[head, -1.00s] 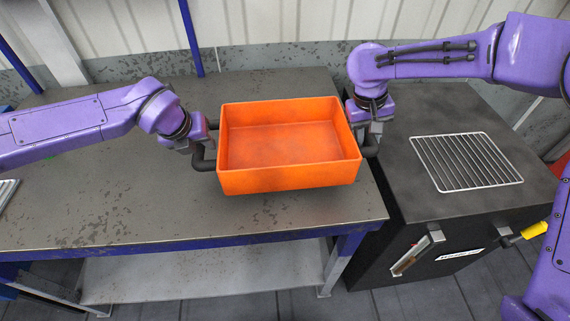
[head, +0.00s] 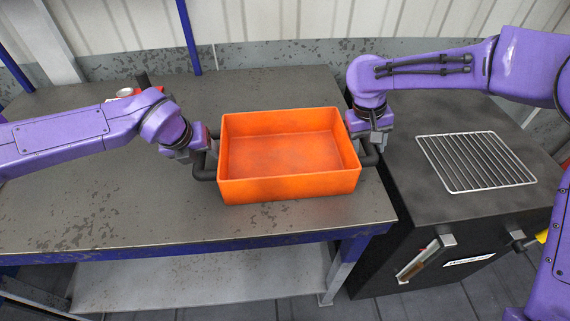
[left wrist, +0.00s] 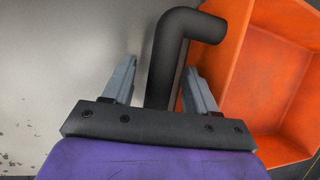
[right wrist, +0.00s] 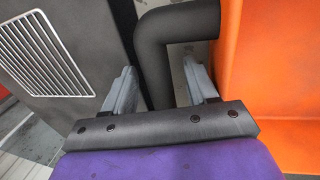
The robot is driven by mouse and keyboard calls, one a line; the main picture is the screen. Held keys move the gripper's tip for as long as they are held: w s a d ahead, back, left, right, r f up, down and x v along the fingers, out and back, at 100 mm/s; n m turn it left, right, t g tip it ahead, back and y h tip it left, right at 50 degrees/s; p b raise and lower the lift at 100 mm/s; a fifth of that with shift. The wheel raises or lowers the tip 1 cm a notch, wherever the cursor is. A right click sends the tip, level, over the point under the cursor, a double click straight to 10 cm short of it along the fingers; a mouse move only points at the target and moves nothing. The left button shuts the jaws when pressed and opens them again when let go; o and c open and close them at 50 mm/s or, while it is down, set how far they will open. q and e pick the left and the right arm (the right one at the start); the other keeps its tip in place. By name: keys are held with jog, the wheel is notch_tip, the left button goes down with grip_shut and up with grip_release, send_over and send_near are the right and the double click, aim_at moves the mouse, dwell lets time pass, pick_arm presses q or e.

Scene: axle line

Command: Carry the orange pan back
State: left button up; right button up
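The orange pan (head: 290,190) is upright and empty above the right part of the workbench. I cannot tell for certain whether its base touches the top. It has a dark bar handle at each end. My left gripper (head: 200,150) is at the left handle (left wrist: 166,75). In the left wrist view its fingers stand apart on either side of the bar, with a gap showing. My right gripper (head: 368,143) is at the right handle (right wrist: 155,70). In the right wrist view its fingers also stand apart, with gaps beside the bar.
The workbench (head: 100,220) has bare room in front and to the left. A dark oven-like box (head: 420,200) with a wire rack (head: 475,162) on top stands close to the right. A red and white item (head: 124,93) is partly hidden behind my left arm.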

jog(key=shift+a+r, duration=0.1)
jog(key=shift+r, duration=0.1)
pick_arm(q)
jog(key=v, duration=0.8)
pick_arm(e)
jog(key=v, duration=1.1)
jog(key=shift+r, duration=0.3)
jog(key=shift+a, duration=0.1)
